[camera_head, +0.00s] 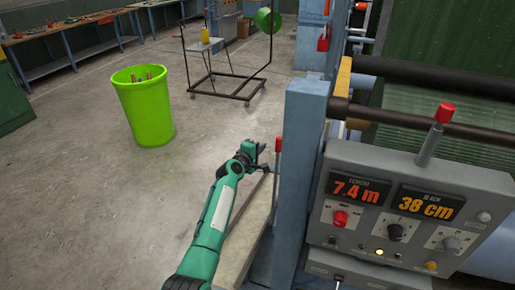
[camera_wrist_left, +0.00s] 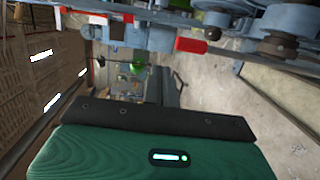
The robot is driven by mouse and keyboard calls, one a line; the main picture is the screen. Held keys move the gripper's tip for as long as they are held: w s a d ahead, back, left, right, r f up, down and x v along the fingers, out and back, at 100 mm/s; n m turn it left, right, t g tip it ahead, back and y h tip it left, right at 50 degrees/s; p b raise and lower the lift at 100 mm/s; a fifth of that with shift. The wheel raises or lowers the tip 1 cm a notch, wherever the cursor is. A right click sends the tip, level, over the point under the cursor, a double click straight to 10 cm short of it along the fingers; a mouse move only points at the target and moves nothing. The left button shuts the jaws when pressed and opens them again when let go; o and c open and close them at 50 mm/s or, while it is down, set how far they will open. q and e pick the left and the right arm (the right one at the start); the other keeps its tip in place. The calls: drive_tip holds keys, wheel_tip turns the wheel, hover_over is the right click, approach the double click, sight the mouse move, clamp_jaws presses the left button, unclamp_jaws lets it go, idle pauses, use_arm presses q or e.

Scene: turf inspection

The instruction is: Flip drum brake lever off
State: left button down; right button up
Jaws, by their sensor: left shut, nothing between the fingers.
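A grey lever with a red grip (camera_head: 278,158) stands upright beside the blue post, at its left side. My left gripper (camera_head: 264,163) is just left of this lever, shut and empty; I cannot tell whether it touches it. In the left wrist view a red grip (camera_wrist_left: 190,45) shows above the dark fingers. A second lever with a red knob (camera_head: 436,132) stands tilted on top of the grey control panel (camera_head: 330,180). I cannot read which lever is the drum brake. My right gripper is out of view.
The blue post (camera_head: 300,150) and the control panel with displays of 7.4 m and 38 cm stand close on the right. A green bin (camera_head: 145,110) and a wheeled frame (camera_head: 225,85) stand on the floor.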

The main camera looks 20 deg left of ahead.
use_arm(q)
drive_tip(key=shift+v, duration=1.05)
drive_tip(key=shift+r, duration=0.1)
drive_tip(key=s+f+m+g+y, duration=0.1)
drive_tip(key=s+f+m+g, duration=0.2)
drive_tip(key=s+f, duration=0.9)
drive_tip(key=s+d+f+m+g+y, duration=0.1)
drive_tip(key=s+f+m+g, duration=0.35)
drive_tip(key=f, duration=1.35)
drive_tip(key=s+f+m+g, duration=0.1)
drive_tip(key=s+f, duration=1)
drive_tip(key=f, duration=0.3)
drive_tip(key=s+a+f+m+g, duration=0.1)
drive_tip(key=s+f, duration=0.5)
drive_tip(key=s, duration=0.9)
drive_tip(key=s+a+f+m+g+y, duration=0.1)
drive_tip(key=s+f+m+g, duration=0.2)
drive_tip(key=s, duration=1.2)
drive_tip(key=s+a+f+m+g+y, duration=0.1)
drive_tip(key=s+f+m+g, duration=0.1)
drive_tip(key=s+f+m, duration=0.3)
drive_tip(key=s+f, duration=0.4)
drive_tip(key=s, duration=0.7)
drive_tip(key=shift+a+f+m+g, duration=0.25)
drive_tip(key=shift+m+g, duration=0.1)
